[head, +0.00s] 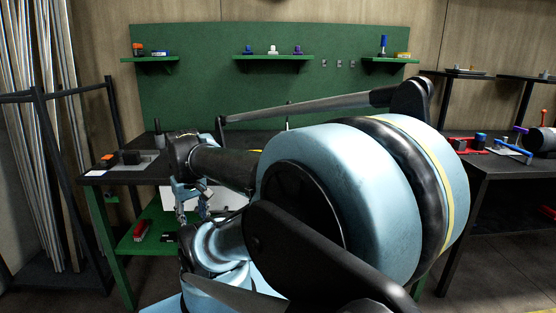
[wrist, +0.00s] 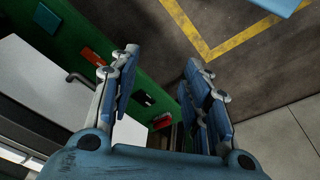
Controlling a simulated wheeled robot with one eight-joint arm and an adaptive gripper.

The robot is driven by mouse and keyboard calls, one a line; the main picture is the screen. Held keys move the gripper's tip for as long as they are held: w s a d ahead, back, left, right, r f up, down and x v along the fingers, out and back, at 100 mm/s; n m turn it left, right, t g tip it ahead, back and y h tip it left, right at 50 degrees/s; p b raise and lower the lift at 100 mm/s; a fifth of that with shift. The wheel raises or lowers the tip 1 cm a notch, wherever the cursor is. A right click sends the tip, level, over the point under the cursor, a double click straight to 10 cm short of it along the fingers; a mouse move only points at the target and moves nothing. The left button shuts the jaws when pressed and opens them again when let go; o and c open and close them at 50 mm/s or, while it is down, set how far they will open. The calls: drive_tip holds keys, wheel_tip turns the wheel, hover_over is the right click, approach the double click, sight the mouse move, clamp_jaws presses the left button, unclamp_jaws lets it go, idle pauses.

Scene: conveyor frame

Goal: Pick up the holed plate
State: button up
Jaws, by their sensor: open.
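I cannot clearly make out a holed plate in either view. My gripper (head: 192,204) hangs low at the front left of the green-legged workbench, below its top, in the head view. In the wrist view my gripper (wrist: 163,60) has its two blue-grey fingers spread apart, with nothing between them but floor and the green shelf's edge. A flat grey piece (head: 150,163) lies on the left end of the bench top beside a black block (head: 130,158). Whether it has holes is too small to tell. My arm hides much of the bench.
A green lower shelf (head: 160,243) holds a red item (head: 140,231). A white panel (wrist: 50,85) is left of my gripper in the wrist view. A dark rack (head: 40,130) stands left, and another table (head: 475,165) with tools stands right. Open floor (wrist: 200,25) with yellow lines shows.

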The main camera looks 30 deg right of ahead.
drive_tip(key=w+d+r+n+g+h, duration=0.2)
drive_tip(key=w+d+r+n, duration=0.4)
drive_tip(key=w+d+r, duration=0.9)
drive_tip(key=w+d+r+n+g, duration=0.1)
drive_tip(key=w+d+r, duration=0.2)
drive_tip(key=d, duration=0.3)
drive_tip(key=w+d+r+n+g+h, duration=0.1)
drive_tip(key=w+d+r+n, duration=0.1)
drive_tip(key=w+d, duration=0.3)
drive_tip(key=w+d+r+n, duration=0.1)
drive_tip(key=w+d+r, duration=0.15)
drive_tip(key=d, duration=0.45)
drive_tip(key=shift+n+g+h, duration=0.3)
drive_tip(key=shift+d+x, duration=0.2)
drive_tip(key=shift+x, duration=4.05)
drive_tip(key=shift+d+x, duration=0.15)
drive_tip(key=shift+x, duration=4.1)
drive_tip(key=shift+s+r, duration=0.1)
drive_tip(key=shift+r, duration=0.05)
clamp_jaws()
